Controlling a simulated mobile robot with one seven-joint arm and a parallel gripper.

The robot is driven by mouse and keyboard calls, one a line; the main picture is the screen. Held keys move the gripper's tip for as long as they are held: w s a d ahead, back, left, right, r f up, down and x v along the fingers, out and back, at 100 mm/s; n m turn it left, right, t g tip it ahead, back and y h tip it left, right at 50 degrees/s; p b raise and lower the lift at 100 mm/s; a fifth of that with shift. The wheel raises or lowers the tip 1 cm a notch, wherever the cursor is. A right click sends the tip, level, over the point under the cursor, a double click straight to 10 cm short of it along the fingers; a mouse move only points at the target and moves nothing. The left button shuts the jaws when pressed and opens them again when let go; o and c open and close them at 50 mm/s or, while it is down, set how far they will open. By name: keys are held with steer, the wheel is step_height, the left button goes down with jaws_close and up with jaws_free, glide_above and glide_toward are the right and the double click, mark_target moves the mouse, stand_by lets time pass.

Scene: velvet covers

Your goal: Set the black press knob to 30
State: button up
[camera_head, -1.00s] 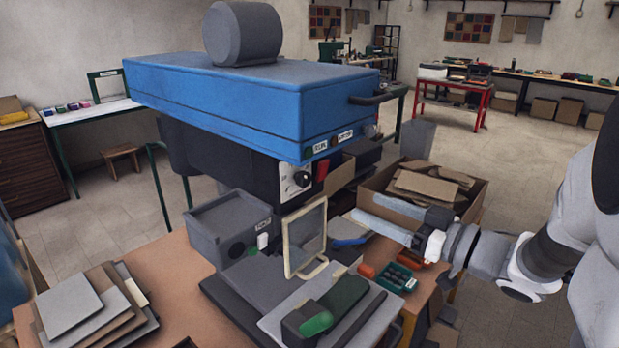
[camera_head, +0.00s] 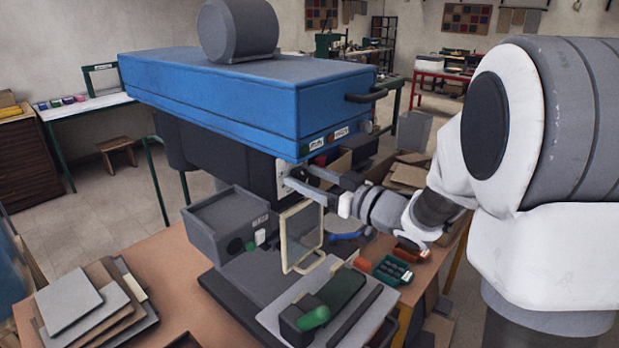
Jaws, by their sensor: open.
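The black press knob (camera_head: 297,173) sits on a white dial plate (camera_head: 281,168) on the dark front panel under the blue press head (camera_head: 220,102). My gripper (camera_head: 299,175) is at the dial, coming from the right. Its two fingers are apart, one on the upper right side of the knob and one on the lower left side. The fingers cover much of the knob and dial, so the pointer and the numbers cannot be read. Whether the fingers touch the knob cannot be told.
A clear framed guard (camera_head: 301,237) stands just below the dial. A grey box (camera_head: 228,228) with green and white buttons is to its left. A green tray (camera_head: 392,270) and an open cardboard box (camera_head: 408,176) lie under and behind my arm.

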jaws_close()
steer(key=shift+r, duration=0.1)
stand_by(0.4)
steer(key=m+p, duration=0.4)
steer(key=shift+d+r+m, duration=0.1)
steer(key=shift+m, duration=0.3)
steer(key=shift+m+p, duration=2.1)
steer(key=shift+m, duration=0.4)
steer(key=shift+f, duration=0.2)
jaws_free()
